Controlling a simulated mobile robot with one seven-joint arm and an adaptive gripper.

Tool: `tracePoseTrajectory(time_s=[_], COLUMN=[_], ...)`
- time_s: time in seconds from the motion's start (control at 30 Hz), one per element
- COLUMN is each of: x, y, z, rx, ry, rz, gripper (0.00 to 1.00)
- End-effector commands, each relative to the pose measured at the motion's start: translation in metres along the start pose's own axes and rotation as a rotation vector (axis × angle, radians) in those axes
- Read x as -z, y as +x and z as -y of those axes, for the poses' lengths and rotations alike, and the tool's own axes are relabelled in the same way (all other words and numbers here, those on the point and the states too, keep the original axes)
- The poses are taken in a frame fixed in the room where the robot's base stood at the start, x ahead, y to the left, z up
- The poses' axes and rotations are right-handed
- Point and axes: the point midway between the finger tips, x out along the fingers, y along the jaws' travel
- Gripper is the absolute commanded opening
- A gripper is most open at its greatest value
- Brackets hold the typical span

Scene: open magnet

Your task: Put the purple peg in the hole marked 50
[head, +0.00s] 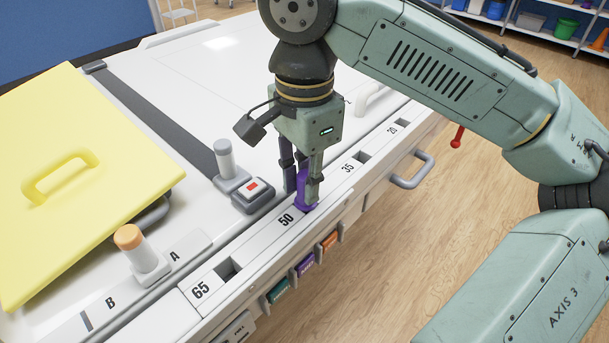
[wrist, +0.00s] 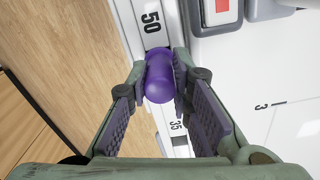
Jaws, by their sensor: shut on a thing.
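The purple peg (head: 302,204) is upright on the white marked strip, just beside the printed 50 (head: 286,219). My gripper (head: 303,187) points down and is shut on it. In the wrist view the peg (wrist: 168,78) shows its rounded top between my fingertips (wrist: 163,72), with the 50 label (wrist: 151,22) just beyond. The hole by 50 is hidden by the peg and fingers. I cannot tell how deep the peg's lower end sits.
Open square holes show by 65 (head: 230,268) and 35 (head: 364,156). A grey block with a red-marked button (head: 252,189) and a grey post (head: 224,156) stand close left of my gripper. An orange-topped knob (head: 131,238) and a yellow lid (head: 110,215) are farther left.

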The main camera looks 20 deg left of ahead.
Motion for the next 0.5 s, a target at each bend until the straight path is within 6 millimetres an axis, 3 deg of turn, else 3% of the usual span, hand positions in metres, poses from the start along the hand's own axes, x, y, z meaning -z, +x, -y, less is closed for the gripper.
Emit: tracePoseTrajectory(time_s=[0.1,0.13,0.5], x=[0.0000,0.0000,0.0000], y=[-0.0002,-0.0002,-0.0003], z=[0.0001,0.0001,0.0001], rx=[0.000,0.000,0.000], ry=[0.000,0.000,0.000], rz=[0.000,0.000,0.000], gripper=[0.00,0.20,0.43])
